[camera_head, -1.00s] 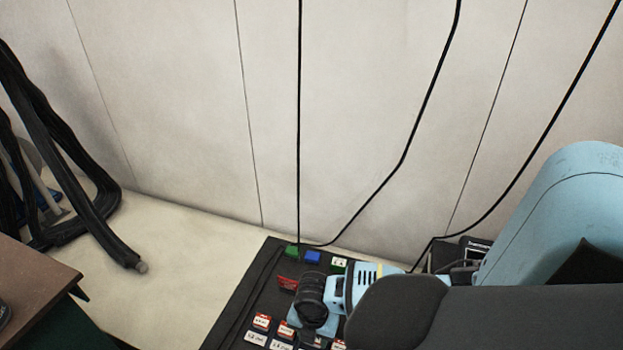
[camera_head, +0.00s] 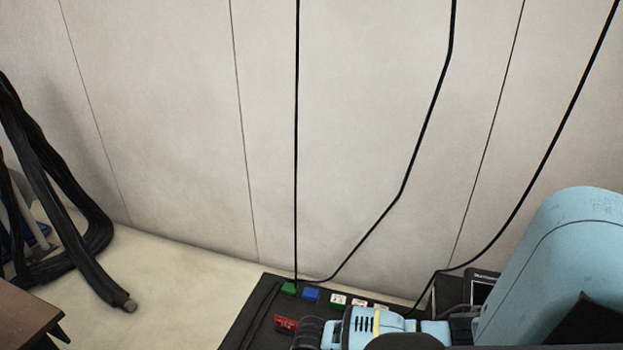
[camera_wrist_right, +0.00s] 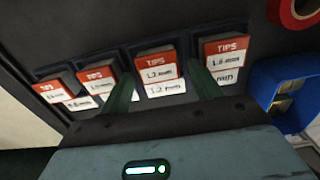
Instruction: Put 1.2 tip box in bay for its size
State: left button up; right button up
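In the right wrist view, a red-and-white tip box marked 1.2 (camera_wrist_right: 156,66) sits in a dark bay above a white label reading 1.2 mm (camera_wrist_right: 164,88). My right gripper (camera_wrist_right: 161,70) is open, its two green fingers on either side of this box with gaps showing. Similar tip boxes stand in neighbouring bays: one to the right marked 1.6 (camera_wrist_right: 226,48), one to the left (camera_wrist_right: 97,77), and another farther left (camera_wrist_right: 54,91). In the head view my right arm covers part of the dark board, and the bay row is out of frame. My left gripper is not in view.
A blue bin (camera_wrist_right: 292,75) with brass-coloured pieces is at the right, below a red ring (camera_wrist_right: 294,12). In the head view, a green block (camera_head: 289,288), a blue block (camera_head: 311,294) and small white boxes (camera_head: 338,299) line the board's back edge. Cables hang by the wall.

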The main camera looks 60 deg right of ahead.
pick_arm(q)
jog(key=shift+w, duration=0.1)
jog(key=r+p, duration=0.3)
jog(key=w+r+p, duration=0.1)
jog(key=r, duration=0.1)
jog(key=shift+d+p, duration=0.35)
pick_arm(e)
notch_tip(320, 180, up, 12)
jog(key=shift+r, duration=0.15)
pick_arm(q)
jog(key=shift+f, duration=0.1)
